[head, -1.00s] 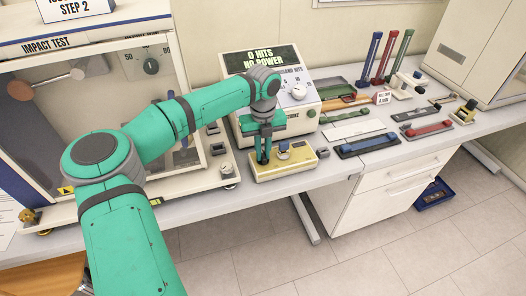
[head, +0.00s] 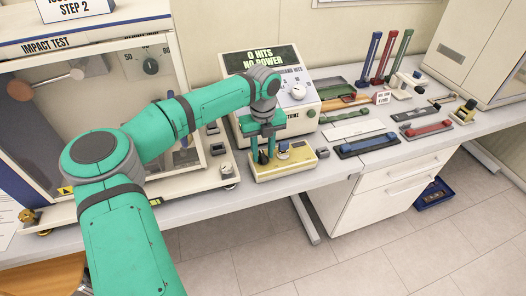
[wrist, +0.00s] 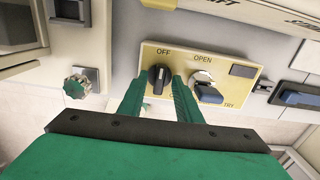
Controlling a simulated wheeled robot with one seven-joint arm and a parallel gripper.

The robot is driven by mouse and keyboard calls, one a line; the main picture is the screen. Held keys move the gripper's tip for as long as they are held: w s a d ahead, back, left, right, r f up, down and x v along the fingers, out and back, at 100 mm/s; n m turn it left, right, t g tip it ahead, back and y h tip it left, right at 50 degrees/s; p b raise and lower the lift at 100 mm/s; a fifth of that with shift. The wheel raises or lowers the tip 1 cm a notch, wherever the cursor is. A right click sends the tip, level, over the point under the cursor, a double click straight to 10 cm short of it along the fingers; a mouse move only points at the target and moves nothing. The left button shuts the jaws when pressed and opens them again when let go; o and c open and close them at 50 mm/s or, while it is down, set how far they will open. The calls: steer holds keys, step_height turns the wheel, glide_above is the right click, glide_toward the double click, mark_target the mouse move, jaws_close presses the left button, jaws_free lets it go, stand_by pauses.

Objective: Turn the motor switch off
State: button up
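The yellow control box (head: 285,171) sits on the bench front. In the wrist view its black knob (wrist: 160,80) stands below the OFF label, its white mark pointing up towards that label. My gripper (wrist: 160,84) is open, with one finger on each side of the black knob. Small gaps seem to show beside the knob; contact is not clear. In the head view my gripper (head: 263,151) points down over the box's left part, and the black knob shows between the fingertips. The display (head: 259,57) reads "0 HITS NO POWER".
A second knob (wrist: 206,90) with a dark blue grip stands right of my fingers, by OPEN and TRY. A round knob (wrist: 76,84) is at left. The impact tester (head: 60,110) stands left of my arm. Coloured strips and clamps (head: 366,142) lie on the bench at right.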

mark_target(263, 155)
steer(key=shift+r, duration=0.1)
step_height(263, 155, up, 11)
steer(key=shift+f, duration=0.2)
stand_by(0.5)
